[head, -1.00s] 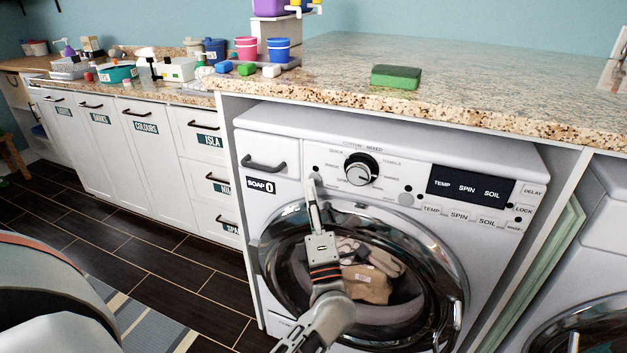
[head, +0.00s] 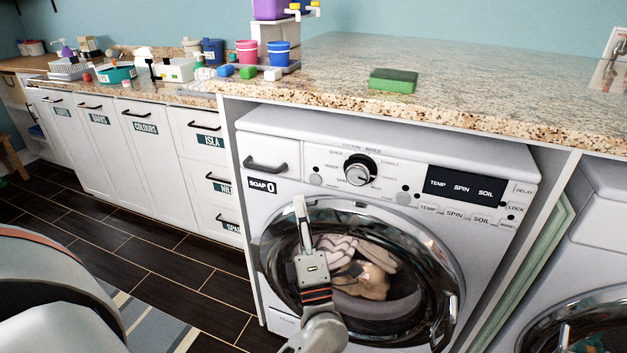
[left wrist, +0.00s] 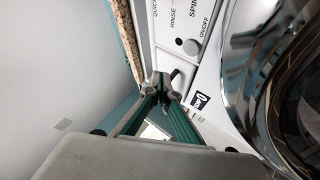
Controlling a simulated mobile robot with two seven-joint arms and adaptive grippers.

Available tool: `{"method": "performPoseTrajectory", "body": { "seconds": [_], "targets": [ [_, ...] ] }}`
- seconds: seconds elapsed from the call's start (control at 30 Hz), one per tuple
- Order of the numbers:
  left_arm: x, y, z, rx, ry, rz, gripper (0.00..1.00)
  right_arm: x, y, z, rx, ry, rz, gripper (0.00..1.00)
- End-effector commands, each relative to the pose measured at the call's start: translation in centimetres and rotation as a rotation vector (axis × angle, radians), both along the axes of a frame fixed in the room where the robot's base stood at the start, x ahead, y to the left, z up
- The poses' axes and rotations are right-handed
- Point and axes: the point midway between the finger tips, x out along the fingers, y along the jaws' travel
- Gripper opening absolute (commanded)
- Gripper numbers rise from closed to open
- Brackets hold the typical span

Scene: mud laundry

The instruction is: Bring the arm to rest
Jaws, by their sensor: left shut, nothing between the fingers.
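My left gripper (head: 299,202) is shut and empty, pointing up in front of the washing machine's (head: 330,130) upper front. Its fingertips show below the control panel, near the "SOAP 0" label (head: 261,186). My left arm (head: 318,325) comes up from the bottom, in front of the round glass door (head: 385,265). In the left wrist view the closed fingertips (left wrist: 162,78) are by the panel, close to the soap drawer's dark handle; I cannot tell any contact. The panel's round button (head: 316,179) is just above the fingertips in the head view. My right gripper is not in view.
A granite counter (head: 450,95) overhangs the machine and holds a green sponge (head: 393,80). A second machine (head: 600,225) stands at the right. White cabinets (head: 150,150) line the left. Clothes lie behind the glass door. Dark floor (head: 180,255) is open at left.

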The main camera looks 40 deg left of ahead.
Motion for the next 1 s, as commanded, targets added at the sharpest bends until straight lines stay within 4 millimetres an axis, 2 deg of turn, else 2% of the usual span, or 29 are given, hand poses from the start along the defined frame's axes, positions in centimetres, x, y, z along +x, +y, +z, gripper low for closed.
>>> {"method": "performPoseTrajectory", "body": {
  "seconds": [0.27, 0.47, 0.57, 0.67, 0.7, 0.77, 0.87, 0.97, 1.0],
  "targets": [
    [0.0, 0.0, 0.0, 0.000, 0.000, 0.000, 0.00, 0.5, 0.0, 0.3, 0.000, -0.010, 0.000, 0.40],
    [0.0, -0.1, 0.1, 0.011, 0.008, -0.004, 0.00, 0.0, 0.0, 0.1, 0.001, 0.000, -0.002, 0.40],
    [0.0, -1.2, 0.5, 0.080, 0.059, -0.032, 0.00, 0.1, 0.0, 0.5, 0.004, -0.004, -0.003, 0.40],
    [0.0, -3.8, 0.6, 0.237, 0.178, -0.094, 0.00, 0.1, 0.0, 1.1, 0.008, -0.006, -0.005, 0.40],
    [0.0, -5.2, 0.2, 0.320, 0.243, -0.127, 0.00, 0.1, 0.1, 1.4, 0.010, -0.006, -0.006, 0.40],
    [-0.4, -7.6, -0.9, 0.456, 0.354, -0.182, 0.00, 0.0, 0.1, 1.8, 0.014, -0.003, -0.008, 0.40],
    [-1.9, -11.4, -4.3, 0.689, 0.551, -0.275, 0.00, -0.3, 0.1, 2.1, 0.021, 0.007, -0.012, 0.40],
    [-4.5, -14.4, -9.0, 0.916, 0.750, -0.369, 0.00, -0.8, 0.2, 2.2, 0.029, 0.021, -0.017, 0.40],
    [-6.0, -15.3, -11.0, 1.005, 0.830, -0.408, 0.00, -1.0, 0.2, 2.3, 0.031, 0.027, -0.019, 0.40]
  ]
}}
